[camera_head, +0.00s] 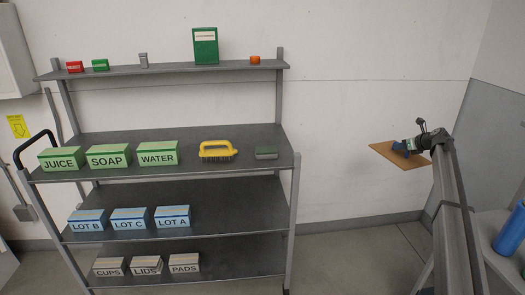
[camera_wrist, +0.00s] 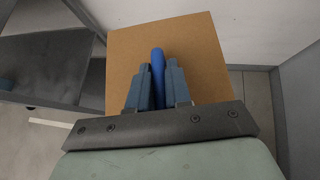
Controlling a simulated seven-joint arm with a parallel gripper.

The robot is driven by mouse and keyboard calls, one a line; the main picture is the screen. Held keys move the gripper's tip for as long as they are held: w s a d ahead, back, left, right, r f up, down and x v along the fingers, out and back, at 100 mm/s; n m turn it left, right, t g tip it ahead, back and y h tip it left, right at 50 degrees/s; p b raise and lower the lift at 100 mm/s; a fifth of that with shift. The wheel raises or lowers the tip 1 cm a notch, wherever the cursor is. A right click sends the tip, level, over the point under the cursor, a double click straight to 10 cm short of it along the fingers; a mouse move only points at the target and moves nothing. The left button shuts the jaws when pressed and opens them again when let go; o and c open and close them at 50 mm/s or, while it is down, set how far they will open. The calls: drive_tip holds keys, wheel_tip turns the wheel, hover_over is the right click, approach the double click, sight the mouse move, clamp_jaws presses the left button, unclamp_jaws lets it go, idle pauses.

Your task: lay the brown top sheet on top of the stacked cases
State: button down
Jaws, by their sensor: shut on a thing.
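The brown top sheet (camera_head: 385,150) is a flat square board held in the air at the right of the head view. In the wrist view the sheet (camera_wrist: 195,40) fills the top middle, with a blue grip (camera_wrist: 158,70) standing on it. My gripper (camera_head: 404,147) is shut on this blue grip; its two fingers (camera_wrist: 158,82) sit on either side of it. The sheet is clear of the shelf rack. I cannot make out a stack of cases in either view; the boxes on the rack stand side by side in rows.
A grey surface (camera_head: 505,248) with a blue cylinder (camera_head: 508,230) is at lower right. Floor shows between them.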

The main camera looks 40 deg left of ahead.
drive_tip(key=s+a+r, duration=0.1)
drive_tip(key=s+a, duration=0.1)
drive_tip(key=a, duration=0.7)
drive_tip(key=s+a+r, duration=0.1)
drive_tip(key=s+a, duration=0.2)
drive_tip(key=a, duration=0.7)
wheel_tip(320, 180, up, 8)
drive_tip(key=n+g+y, duration=0.1)
drive_tip(key=n+g, duration=0.1)
hover_over(245, 141)
drive_tip(key=shift+s+d+f, duration=0.1)
drive_tip(key=shift+d+f, duration=0.05)
drive_tip(key=shift+f, duration=2.35)
drive_tip(key=shift+s+d+f, duration=0.1)
drive_tip(key=shift+f, duration=2.35)
drive_tip(key=shift+f, duration=0.15)
drive_tip(key=c, duration=1.1)
unclamp_jaws()
drive_tip(key=shift+o, duration=0.2)
